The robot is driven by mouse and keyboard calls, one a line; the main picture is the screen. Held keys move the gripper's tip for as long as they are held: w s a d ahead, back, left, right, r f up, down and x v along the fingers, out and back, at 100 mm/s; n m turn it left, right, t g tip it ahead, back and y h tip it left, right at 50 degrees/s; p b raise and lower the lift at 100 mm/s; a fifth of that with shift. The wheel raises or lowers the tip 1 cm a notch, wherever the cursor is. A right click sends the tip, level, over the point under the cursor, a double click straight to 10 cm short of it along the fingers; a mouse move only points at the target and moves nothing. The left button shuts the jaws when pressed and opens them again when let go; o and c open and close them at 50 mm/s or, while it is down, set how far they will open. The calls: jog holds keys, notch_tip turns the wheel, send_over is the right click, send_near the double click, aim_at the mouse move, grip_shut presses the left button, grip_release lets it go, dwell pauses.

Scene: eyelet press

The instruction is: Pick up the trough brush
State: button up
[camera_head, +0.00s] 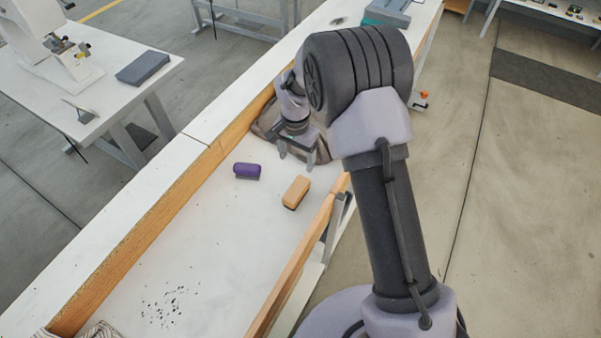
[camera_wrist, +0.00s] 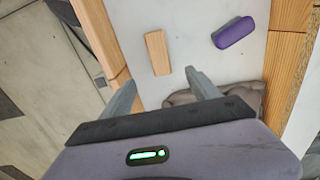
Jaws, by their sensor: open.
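A tan wooden block with a dark underside (camera_head: 296,191), which looks like the trough brush, lies on the white trough floor near the right wooden wall. In the wrist view the tan block (camera_wrist: 158,53) lies just beyond my fingertips, between their lines and apart from both. My gripper (camera_head: 297,159) is open and empty, above the trough on the far side of the block. Its two fingers also show in the wrist view (camera_wrist: 160,80). A purple rounded block (camera_head: 247,171) lies to the left of the tan one; the wrist view shows it at upper right (camera_wrist: 233,32).
Wooden walls (camera_head: 150,228) line the trough's sides. A crumpled grey-brown cloth (camera_head: 262,124) lies at its far end, partly behind my gripper. Dark specks (camera_head: 172,304) are scattered near the front. The trough floor between is clear.

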aim_at(296, 188)
jog(key=f+b, duration=0.2)
jog(key=f, duration=0.3)
jog(key=f+b, duration=0.2)
jog(key=f, duration=0.4)
jog(key=f+b, duration=0.2)
jog(key=f, duration=0.3)
jog(key=shift+s+a+f, duration=0.15)
jog(key=shift+s+f, duration=0.1)
jog(key=shift+f, duration=0.15)
jog(key=shift+r, duration=0.15)
jog(key=shift+c, duration=0.2)
jog(key=c, duration=1.5)
notch_tip(296, 188, up, 10)
jog(key=p, duration=0.3)
jog(key=shift+p, duration=0.4)
